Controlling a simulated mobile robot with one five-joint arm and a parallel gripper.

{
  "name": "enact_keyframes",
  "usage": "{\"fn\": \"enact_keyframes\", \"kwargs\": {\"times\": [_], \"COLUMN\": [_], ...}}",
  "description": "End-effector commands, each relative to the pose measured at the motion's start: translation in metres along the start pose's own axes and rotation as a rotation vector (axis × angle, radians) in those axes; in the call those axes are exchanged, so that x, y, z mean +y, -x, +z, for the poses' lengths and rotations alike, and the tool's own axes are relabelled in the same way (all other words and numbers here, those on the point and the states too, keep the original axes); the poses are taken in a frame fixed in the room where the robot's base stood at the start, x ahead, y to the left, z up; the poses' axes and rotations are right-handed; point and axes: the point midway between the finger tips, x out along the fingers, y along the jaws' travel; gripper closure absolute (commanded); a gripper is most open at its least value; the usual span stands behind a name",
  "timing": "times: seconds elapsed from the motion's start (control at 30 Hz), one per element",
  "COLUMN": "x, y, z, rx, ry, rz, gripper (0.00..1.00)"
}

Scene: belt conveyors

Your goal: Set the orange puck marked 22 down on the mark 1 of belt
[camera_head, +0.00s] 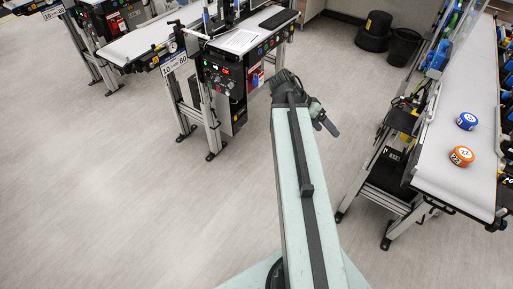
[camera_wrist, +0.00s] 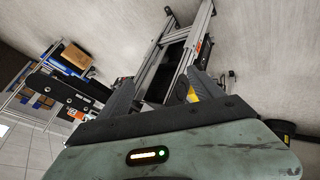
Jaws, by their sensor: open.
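The orange puck (camera_head: 461,156) lies on the white belt at the right in the head view; its label seems to read 22. A blue puck (camera_head: 467,121) lies just behind it on the same belt (camera_head: 447,182). My gripper (camera_head: 322,112) is in mid-air over the floor between the conveyors, well left of the pucks. In the wrist view my gripper (camera_wrist: 155,93) shows its two dark fingers apart, with nothing held between them. No puck shows in the wrist view. I cannot make out the mark 1 on any belt.
A second conveyor (camera_head: 140,40) with a black control box (camera_head: 222,88) stands at the upper left. A dark bin (camera_head: 403,46) and a round black object (camera_head: 374,32) stand by the back wall. The floor at the left and front is free.

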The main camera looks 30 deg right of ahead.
Motion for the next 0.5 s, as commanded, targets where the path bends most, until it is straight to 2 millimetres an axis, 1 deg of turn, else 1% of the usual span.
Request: {"fn": "enact_keyframes", "kwargs": {"times": [0.03, 0.07, 0.1, 0.17, 0.2, 0.27, 0.3, 0.4, 0.43, 0.5], "x": [-0.037, -0.057, -0.080, -0.109, -0.122, -0.136, -0.142, -0.147, -0.147, -0.148], "y": [0.030, 0.047, 0.070, 0.106, 0.129, 0.160, 0.178, 0.210, 0.216, 0.220], "z": [0.039, 0.063, 0.096, 0.148, 0.181, 0.228, 0.254, 0.304, 0.314, 0.319], "rx": [-0.022, -0.036, -0.050, -0.061, -0.062, -0.061, -0.056, -0.045, -0.042, -0.038], "ry": [0.181, 0.295, 0.445, 0.664, 0.799, 0.980, 1.081, 1.265, 1.301, 1.351], "rz": [-0.110, -0.175, -0.263, -0.390, -0.469, -0.577, -0.638, -0.754, -0.777, -0.812], "gripper": [0.25, 0.25, 0.25, 0.25, 0.25, 0.25, 0.25, 0.25, 0.25, 0.25]}}
